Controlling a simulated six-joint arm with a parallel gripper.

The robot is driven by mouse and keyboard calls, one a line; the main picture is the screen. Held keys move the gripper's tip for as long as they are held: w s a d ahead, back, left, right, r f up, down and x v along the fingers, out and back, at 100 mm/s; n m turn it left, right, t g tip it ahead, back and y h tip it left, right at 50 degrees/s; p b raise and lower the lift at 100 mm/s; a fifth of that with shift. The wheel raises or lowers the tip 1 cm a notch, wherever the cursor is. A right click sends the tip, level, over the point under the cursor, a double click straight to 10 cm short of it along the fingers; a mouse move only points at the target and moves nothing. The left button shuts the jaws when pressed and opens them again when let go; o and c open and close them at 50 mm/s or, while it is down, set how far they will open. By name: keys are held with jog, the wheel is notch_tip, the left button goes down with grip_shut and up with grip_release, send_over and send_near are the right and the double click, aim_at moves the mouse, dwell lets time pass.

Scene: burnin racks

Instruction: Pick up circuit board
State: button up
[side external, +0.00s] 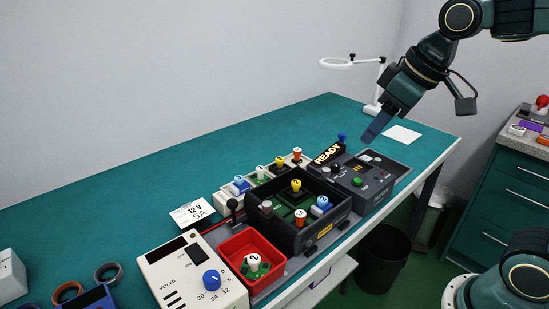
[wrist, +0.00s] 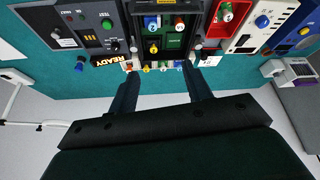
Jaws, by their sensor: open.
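A green circuit board (side external: 262,270) with a white knob marked 2 lies in a red tray (side external: 222,266); the wrist view shows it at the top right (wrist: 224,14). More knob-topped boards, with yellow, blue, orange and grey knobs, sit in a black open box (side external: 281,244), which is at the top middle of the wrist view (wrist: 134,20). Another row of knobbed boards stands in a pale rack (side external: 222,201) behind the box. My gripper (side external: 371,136) is open and empty, above the bench's right part. In the wrist view its fingers (wrist: 160,74) are apart, with the rack between their tips.
A dark test panel (side external: 372,182) with a lit READY sign (side external: 328,154) adjoins the box on the right. A cream power supply (side external: 182,268) stands left of the red tray. A card marked 12 V 5A (side external: 192,213) lies behind. The teal bench (side external: 130,195) is clear at back left.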

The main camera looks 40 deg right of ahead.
jog(key=w+f+n+y, duration=0.1)
jog(key=w+f+n, duration=0.2)
jog(key=w, duration=1.1)
jog(key=n+g+y, duration=0.1)
jog(key=n+g, duration=0.1)
send_near(262, 168)
jog(key=shift+t, duration=0.3)
jog(key=shift+x, duration=2.1)
jog(key=shift+f, duration=0.1)
jog(key=shift+x, duration=2.55)
jog(key=shift+s, duration=0.2)
jog(key=c, duration=1.1)
